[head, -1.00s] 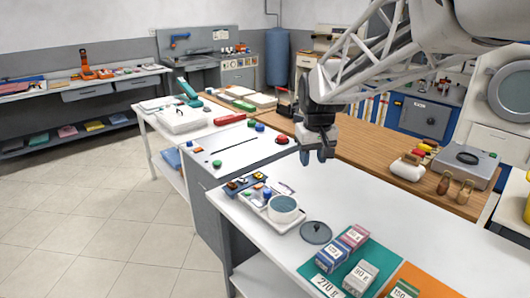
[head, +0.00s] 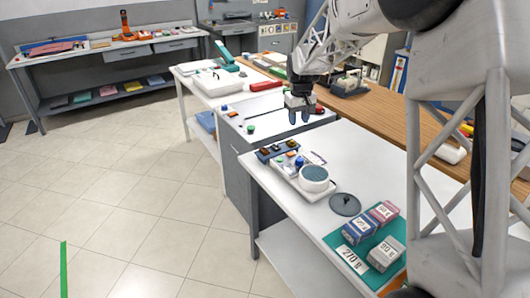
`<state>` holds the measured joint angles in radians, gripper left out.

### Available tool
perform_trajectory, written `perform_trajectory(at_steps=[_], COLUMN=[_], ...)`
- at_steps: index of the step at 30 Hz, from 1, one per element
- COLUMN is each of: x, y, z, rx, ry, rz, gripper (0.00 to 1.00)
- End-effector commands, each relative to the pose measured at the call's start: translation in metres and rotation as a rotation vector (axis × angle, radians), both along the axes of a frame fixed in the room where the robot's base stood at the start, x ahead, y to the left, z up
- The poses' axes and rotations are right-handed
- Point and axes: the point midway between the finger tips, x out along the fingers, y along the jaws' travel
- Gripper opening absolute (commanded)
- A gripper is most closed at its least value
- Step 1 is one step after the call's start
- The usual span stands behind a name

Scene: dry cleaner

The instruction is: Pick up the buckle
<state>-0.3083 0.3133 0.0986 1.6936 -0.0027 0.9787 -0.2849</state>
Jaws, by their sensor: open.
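I cannot single out the buckle with certainty; the small parts are too small to tell. A shallow dark tray (head: 264,156) with several small brownish and gold pieces sits at the far left corner of the white table. My gripper (head: 299,120) points down with its two fingers apart and nothing between them. It hangs in the air, in the picture above and slightly right of the dark tray, in front of the grey-white cabinet top.
Beside the tray are a blue-capped item (head: 299,162) and a white round pot (head: 315,178). A dark disc (head: 345,204) and small boxes (head: 359,232) on a teal mat (head: 398,270) lie nearer. My arm covers the right side. White table (head: 375,165) is clear behind the disc.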

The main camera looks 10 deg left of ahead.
Motion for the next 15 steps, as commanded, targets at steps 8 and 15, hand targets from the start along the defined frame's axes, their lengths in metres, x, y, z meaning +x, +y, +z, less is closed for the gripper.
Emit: perform_trajectory(at_steps=[8, 15], x=[0.046, 0.078], y=[0.051, 0.095], z=[-0.047, -0.091], rx=[-0.008, -0.014], ry=[0.021, 0.037], rz=[0.072, 0.133], gripper=[0.4, 0.4])
